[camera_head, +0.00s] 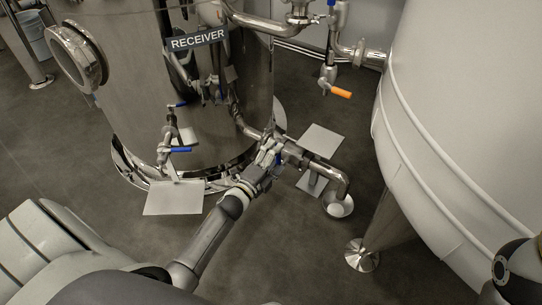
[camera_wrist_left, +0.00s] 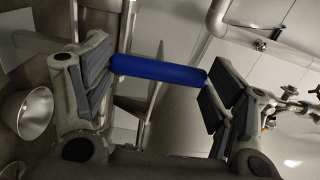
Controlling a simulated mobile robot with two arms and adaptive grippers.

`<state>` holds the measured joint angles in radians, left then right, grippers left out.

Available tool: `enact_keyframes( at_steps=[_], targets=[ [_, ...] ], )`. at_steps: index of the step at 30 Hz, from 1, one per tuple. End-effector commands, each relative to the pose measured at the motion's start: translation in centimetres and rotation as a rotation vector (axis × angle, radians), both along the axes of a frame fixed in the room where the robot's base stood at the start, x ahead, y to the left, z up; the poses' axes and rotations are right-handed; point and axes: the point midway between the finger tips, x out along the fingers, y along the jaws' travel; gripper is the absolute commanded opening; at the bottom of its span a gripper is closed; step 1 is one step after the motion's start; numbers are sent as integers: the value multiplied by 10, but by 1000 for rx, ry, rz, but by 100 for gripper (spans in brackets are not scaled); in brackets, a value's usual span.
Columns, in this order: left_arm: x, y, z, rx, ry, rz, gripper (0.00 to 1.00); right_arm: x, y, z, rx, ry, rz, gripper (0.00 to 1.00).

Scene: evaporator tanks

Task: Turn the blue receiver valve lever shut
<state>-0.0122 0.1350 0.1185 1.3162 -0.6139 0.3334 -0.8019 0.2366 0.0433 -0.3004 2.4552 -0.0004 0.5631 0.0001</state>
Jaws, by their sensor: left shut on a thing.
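The steel tank labelled RECEIVER (camera_head: 200,39) stands at the upper left in the head view. A pipe with a valve runs out from its base. My left gripper (camera_head: 268,158) is at this valve and hides much of it. The blue receiver valve lever (camera_head: 278,158) shows only as a small patch there. In the left wrist view the blue lever (camera_wrist_left: 160,70) spans the space between the two finger pads of my left gripper (camera_wrist_left: 160,80). The gripper is shut on it. My right gripper is not in view.
Two smaller blue levers (camera_head: 180,150) sit on fittings left of my gripper. An orange lever (camera_head: 341,92) hangs at the upper right. A large pale tank (camera_head: 470,120) fills the right side. Dark floor is open below.

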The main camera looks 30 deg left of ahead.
Motion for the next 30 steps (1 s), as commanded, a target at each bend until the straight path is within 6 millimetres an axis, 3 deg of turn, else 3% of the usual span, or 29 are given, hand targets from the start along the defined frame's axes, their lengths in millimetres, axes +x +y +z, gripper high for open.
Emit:
enact_keyframes(
  at_steps=[1, 20, 21, 26, 30],
  targets=[
    [3, -11, 6, 5, -17, -15, 35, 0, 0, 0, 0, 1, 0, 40],
    [3, -14, 5, 58, -19, -15, 36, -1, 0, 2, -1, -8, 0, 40],
    [3, -14, 5, 58, -19, -15, 81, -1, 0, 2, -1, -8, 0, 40],
    [2, -14, 3, 54, -16, -16, 100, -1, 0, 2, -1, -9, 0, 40],
    [0, -14, 0, 51, -9, -15, 100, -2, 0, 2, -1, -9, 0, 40]
  ],
)
